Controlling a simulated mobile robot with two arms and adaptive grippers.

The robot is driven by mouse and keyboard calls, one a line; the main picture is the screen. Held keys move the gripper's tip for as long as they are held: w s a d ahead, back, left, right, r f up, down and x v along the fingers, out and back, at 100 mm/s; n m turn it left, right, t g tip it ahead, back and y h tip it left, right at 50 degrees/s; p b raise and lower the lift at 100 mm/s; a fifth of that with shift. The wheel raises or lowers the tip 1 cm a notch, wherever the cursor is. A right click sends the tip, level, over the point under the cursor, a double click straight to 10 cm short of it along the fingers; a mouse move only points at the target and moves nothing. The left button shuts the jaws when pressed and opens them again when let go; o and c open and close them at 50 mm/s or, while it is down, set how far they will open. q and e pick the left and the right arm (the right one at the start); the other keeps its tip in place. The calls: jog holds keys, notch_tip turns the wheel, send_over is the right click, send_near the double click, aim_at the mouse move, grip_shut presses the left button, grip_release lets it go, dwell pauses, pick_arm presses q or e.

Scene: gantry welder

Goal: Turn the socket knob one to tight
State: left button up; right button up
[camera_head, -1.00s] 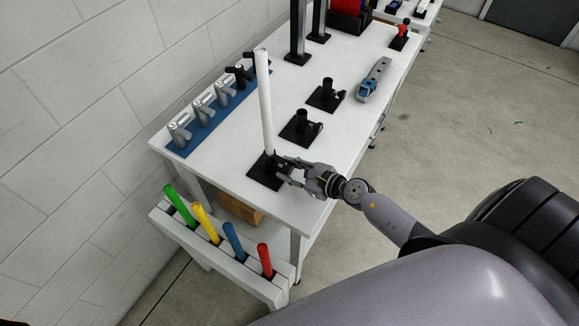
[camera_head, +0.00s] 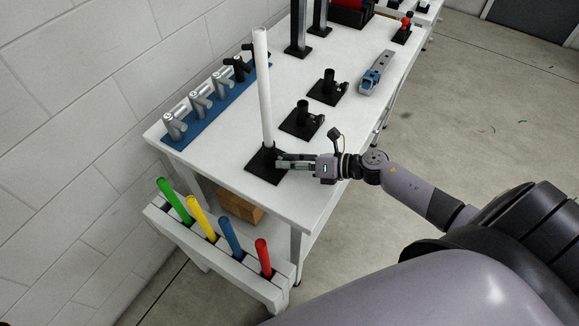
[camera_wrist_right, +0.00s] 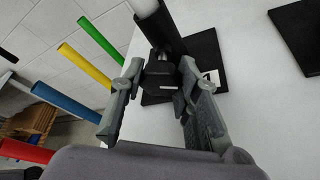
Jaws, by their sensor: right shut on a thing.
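A white tube (camera_head: 262,90) stands upright in a black socket (camera_head: 266,173) with a square base at the near end of the white table. The socket's black knob (camera_wrist_right: 160,75) is on its side facing my right gripper. My right gripper (camera_head: 282,160) reaches in from the right, low beside the tube. In the right wrist view, the fingers (camera_wrist_right: 160,82) lie on both sides of the knob and are shut on it. They cover part of the knob, and its tightness cannot be told. My left gripper is out of view.
Two empty black sockets (camera_head: 302,119) (camera_head: 328,86) stand farther back on the table (camera_head: 225,165). A blue rack (camera_head: 202,121) of silver and black tools lies along the left edge. Green, yellow, blue and red handles (camera_head: 263,258) stick up from a white holder (camera_head: 213,258) in front.

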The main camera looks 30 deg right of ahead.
jog(key=m+y+b, duration=0.2)
jog(key=m+b, duration=0.2)
jog(key=shift+f, duration=0.2)
jog(key=shift+r+m+y+b, duration=0.15)
jog(key=shift+m+y+b, duration=0.85)
jog(key=shift+m, duration=0.9)
jog(key=o, duration=1.2)
jog(key=shift+r, duration=0.1)
jog(key=shift+v, duration=4.05)
jog(key=shift+a, duration=0.1)
